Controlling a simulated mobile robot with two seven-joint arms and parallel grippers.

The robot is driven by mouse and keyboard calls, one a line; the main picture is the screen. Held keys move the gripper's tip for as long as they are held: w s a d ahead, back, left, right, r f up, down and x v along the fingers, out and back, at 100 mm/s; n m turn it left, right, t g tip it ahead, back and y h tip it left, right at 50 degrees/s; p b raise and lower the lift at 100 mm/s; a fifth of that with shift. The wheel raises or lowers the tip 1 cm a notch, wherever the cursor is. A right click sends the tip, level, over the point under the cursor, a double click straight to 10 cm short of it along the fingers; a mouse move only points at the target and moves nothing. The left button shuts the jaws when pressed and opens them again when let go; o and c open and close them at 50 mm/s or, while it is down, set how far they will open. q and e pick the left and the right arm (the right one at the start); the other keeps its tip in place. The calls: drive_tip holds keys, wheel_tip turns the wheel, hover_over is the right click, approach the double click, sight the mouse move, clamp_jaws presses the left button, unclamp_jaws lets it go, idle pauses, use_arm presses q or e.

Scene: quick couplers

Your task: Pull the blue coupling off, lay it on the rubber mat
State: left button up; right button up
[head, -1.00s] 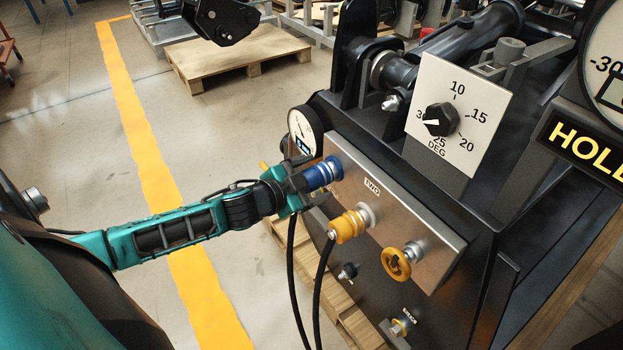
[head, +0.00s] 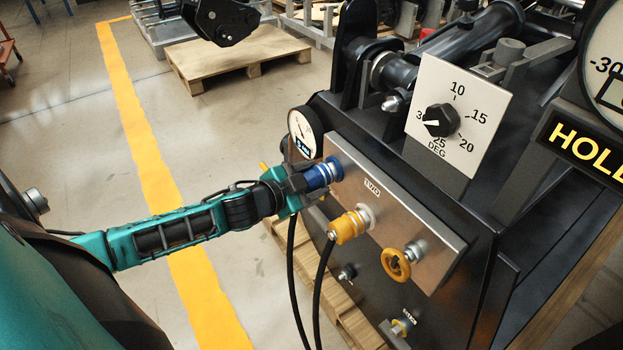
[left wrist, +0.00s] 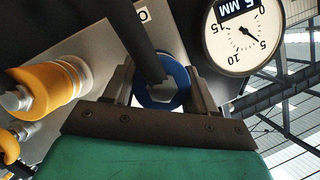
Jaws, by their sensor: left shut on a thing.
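The blue coupling (head: 318,178) sits at the upper left of the metal panel (head: 440,250), against its fitting, with a black hose hanging from it. My left gripper (head: 306,183) is shut on the blue coupling. In the left wrist view the blue coupling (left wrist: 165,88) lies between the two fingers of my left gripper (left wrist: 163,98), and the dark hose crosses in front of it. I cannot see the rubber mat for certain.
A yellow coupling (head: 348,227) with its own black hose (head: 318,285) is on the panel beside the blue one. A yellow handwheel (head: 397,265) sticks out lower right. A round gauge (head: 303,133) is just above left. A pallet (head: 235,55) lies on the floor behind.

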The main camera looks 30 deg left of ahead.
use_arm(q)
drive_tip(key=shift+c, duration=1.1)
drive_tip(key=shift+s, duration=0.15)
drive_tip(key=shift+s+a+p, duration=0.25)
drive_tip(key=shift+s, duration=0.35)
drive_tip(key=shift+s+a+p, duration=0.2)
drive_tip(key=shift+s+a, duration=0.1)
drive_tip(key=shift+s, duration=0.3)
drive_tip(key=shift+s+a+p, duration=0.25)
drive_tip(key=shift+s, duration=0.35)
drive_tip(key=shift+s+r, duration=0.1)
drive_tip(key=shift+s+a+p, duration=0.25)
drive_tip(key=shift+s, duration=0.35)
drive_tip(key=shift+s+a+p, duration=0.25)
drive_tip(key=shift+s+p, duration=0.05)
drive_tip(key=shift+s, duration=0.3)
drive_tip(key=shift+s+a+p, duration=0.25)
drive_tip(key=shift+s, duration=0.35)
